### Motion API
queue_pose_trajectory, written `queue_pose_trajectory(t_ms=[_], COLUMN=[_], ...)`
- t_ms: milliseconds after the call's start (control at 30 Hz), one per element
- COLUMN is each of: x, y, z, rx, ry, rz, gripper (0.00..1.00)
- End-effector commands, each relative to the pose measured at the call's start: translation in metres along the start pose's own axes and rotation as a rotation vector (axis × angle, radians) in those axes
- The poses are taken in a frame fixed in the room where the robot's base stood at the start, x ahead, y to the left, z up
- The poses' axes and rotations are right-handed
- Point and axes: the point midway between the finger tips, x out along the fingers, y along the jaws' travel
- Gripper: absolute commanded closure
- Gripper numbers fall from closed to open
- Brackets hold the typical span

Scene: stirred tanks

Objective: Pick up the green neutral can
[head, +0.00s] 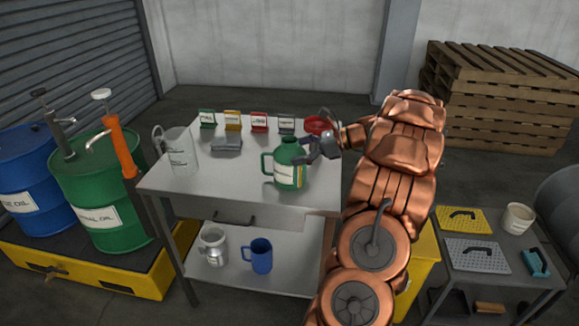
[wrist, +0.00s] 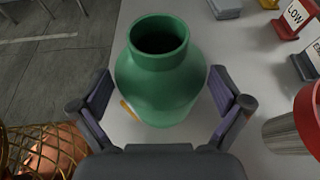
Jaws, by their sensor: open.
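The green can (head: 291,166) stands upright on the grey table, with a handle on its left side and a pale label on its front in the head view. In the wrist view the green can (wrist: 162,75) shows its open round mouth and shoulder. My gripper (head: 318,148) is at the can's upper right in the head view. In the wrist view my gripper (wrist: 162,100) is open, with one finger on each side of the can's lower part. A small gap shows between each finger and the can. The can's handle is hidden in the wrist view.
A clear measuring jug (head: 182,153) and a grey block (head: 227,144) stand to the left on the table (head: 225,185). Several coloured label stands (head: 232,121) line the back edge. A red-topped container (head: 317,123) stands close behind my gripper. The lower shelf holds a blue mug (head: 261,256).

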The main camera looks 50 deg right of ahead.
Motion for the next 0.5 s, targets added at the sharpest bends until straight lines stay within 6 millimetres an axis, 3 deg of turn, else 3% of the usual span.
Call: queue_pose_trajectory(t_ms=[333,500], x=[0.0080,0.0079], y=[-0.0004,-0.0004], z=[-0.0005,-0.0004], rx=[-0.001,-0.001], ry=[0.001,0.001], rz=[-0.002,-0.001], gripper=[0.00,0.16])
